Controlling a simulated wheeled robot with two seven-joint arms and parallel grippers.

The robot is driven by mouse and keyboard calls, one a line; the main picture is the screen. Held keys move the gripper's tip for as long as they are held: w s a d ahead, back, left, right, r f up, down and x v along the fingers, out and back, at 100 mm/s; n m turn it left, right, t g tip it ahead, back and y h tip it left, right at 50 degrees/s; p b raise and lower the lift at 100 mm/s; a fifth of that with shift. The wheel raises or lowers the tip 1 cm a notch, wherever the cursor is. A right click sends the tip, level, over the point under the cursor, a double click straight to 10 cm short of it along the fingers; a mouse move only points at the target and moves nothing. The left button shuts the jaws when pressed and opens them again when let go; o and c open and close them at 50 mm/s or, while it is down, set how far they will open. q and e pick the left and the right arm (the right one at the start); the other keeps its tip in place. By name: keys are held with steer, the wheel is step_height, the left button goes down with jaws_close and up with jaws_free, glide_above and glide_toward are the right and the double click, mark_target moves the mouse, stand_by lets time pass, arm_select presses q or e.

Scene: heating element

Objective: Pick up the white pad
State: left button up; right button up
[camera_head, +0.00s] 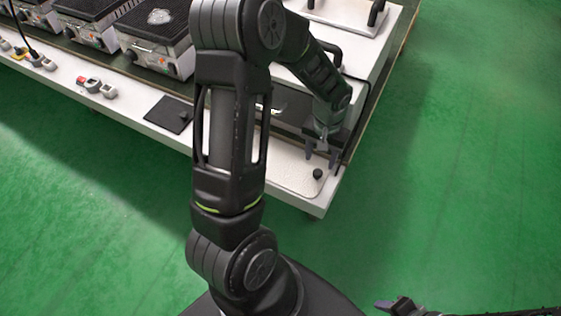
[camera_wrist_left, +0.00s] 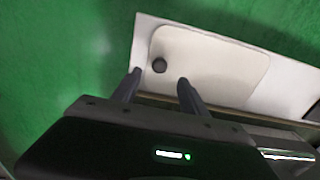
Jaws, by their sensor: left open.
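The white pad (camera_head: 291,172) lies flat on the near right corner of the white table. It has rounded corners and a round black knob (camera_head: 317,173). In the left wrist view the pad (camera_wrist_left: 215,62) lies beyond the fingers, with its knob (camera_wrist_left: 159,65) near its left end. My left gripper (camera_head: 321,157) points down over the knob end, open and empty. In the left wrist view the knob shows between the fingertips of my left gripper (camera_wrist_left: 159,77). My left arm hides part of the pad in the head view. My right gripper (camera_head: 388,305) is at the bottom edge, partly cut off.
A black square plate (camera_head: 170,114) lies left of my left arm on the table (camera_head: 130,117). Several grill-like machines (camera_head: 158,40) stand at the back left. A large white box (camera_head: 345,55) stands behind the pad. Green floor lies open to the right.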

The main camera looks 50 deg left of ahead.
mark_target(318, 172)
arm_select(q)
steer(key=shift+f, duration=1.3)
step_height(318, 172, down, 5)
steer(key=shift+s+f, duration=0.1)
steer(key=shift+c, duration=0.3)
jaws_close()
stand_by(0.3)
